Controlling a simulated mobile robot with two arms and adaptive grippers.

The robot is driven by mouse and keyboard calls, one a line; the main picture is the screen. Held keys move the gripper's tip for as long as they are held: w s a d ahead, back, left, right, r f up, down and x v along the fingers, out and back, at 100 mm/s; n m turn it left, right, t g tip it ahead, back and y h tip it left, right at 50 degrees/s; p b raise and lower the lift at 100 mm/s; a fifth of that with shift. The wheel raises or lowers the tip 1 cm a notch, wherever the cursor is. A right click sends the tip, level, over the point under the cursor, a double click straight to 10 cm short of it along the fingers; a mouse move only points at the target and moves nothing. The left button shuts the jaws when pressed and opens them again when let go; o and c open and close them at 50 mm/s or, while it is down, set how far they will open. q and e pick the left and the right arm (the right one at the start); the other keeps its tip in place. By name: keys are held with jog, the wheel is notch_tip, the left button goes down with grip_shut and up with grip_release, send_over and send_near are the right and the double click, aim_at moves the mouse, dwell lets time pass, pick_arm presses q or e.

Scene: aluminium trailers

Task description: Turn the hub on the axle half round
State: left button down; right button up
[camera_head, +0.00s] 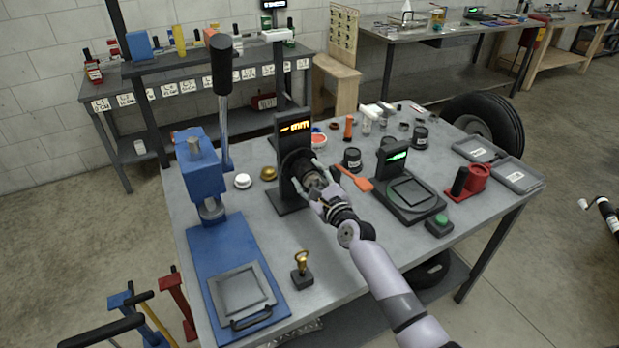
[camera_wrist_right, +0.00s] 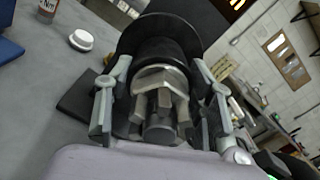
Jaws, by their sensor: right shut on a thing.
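The hub (camera_head: 298,168) is a dark round part on the axle of an upright black stand (camera_head: 293,135) with a lit orange display. The stand is on the grey workbench. My right gripper (camera_head: 314,183) is at the hub's front, its arm coming in from the lower right. In the right wrist view the hub shows as a black disc (camera_wrist_right: 150,38) with a dark cylinder and a pale metal collar (camera_wrist_right: 160,78). The fingers of my right gripper (camera_wrist_right: 162,105) are on either side, shut on the hub. Part of the hub is hidden behind the gripper. My left gripper is out of view.
Left of the stand is a blue press (camera_head: 203,175) with a tall black-handled lever. A scale with a green display (camera_head: 410,198), an orange scraper (camera_head: 355,180) and black pots stand to the right. A brass-topped stamp (camera_head: 302,270) is at the front; bench around it is clear.

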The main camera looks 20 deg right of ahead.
jog(key=n, duration=0.9)
jog(key=shift+f+b, duration=0.1)
jog(key=shift+b, duration=0.2)
jog(key=n, duration=0.4)
jog(key=shift+a, duration=0.1)
jog(key=n, duration=0.4)
jog(key=shift+f, duration=0.1)
jog(key=n, duration=0.4)
jog(key=shift+n, duration=0.3)
jog(key=n, duration=0.4)
jog(key=shift+f+n+p, duration=0.15)
jog(key=shift+n+p, duration=0.15)
jog(key=n, duration=0.4)
jog(key=shift+d+f+n, duration=0.1)
jog(key=shift+d+n, duration=0.1)
jog(key=shift+n, duration=2)
